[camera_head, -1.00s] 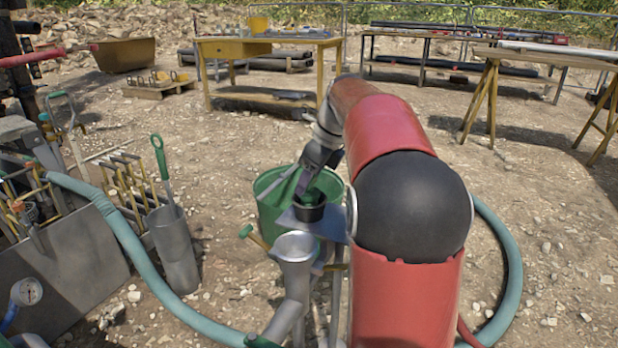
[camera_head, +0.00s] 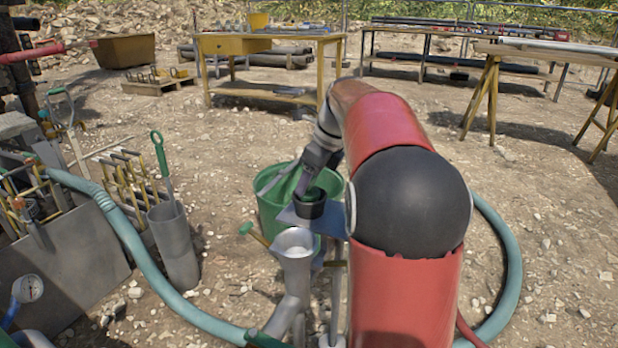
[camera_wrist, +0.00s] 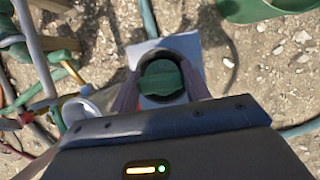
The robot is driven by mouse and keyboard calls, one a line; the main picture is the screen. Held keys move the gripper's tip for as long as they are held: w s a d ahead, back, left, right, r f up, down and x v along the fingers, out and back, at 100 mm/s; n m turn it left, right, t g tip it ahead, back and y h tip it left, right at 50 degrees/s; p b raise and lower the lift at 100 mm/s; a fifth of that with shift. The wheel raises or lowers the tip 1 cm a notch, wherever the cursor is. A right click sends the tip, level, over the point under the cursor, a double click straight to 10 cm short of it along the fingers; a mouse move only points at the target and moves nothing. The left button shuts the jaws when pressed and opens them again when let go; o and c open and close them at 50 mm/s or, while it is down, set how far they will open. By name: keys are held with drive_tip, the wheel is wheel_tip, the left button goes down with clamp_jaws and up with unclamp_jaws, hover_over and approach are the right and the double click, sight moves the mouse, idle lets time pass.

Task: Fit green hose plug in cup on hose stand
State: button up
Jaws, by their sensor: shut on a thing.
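The green hose plug (camera_wrist: 162,80) is between my gripper's two fingers (camera_wrist: 160,90) in the wrist view, and the fingers are shut on it. The dark cup (camera_head: 309,208) stands on the small grey plate of the hose stand (camera_head: 333,221). In the wrist view the cup's dark rim (camera_wrist: 168,54) shows around the plug, so the plug is over or inside the cup's mouth. How deep it sits cannot be told. In the head view my gripper (camera_head: 306,183) comes down over the cup and partly hides the plug.
A green bucket (camera_head: 273,208) stands just behind the stand. A teal hose (camera_head: 140,255) loops around, and a grey tube holder (camera_head: 175,250) stands at left. Open gravel lies to the right.

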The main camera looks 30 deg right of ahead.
drive_tip(key=shift+f, duration=0.4)
drive_tip(key=o, duration=1.1)
drive_tip(key=shift+c, duration=0.2)
drive_tip(key=p+v, duration=0.1)
drive_tip(key=v, duration=0.6)
drive_tip(key=shift+r+p, duration=0.35)
drive_tip(key=shift+p, duration=0.05)
drive_tip(key=shift+s, duration=0.15)
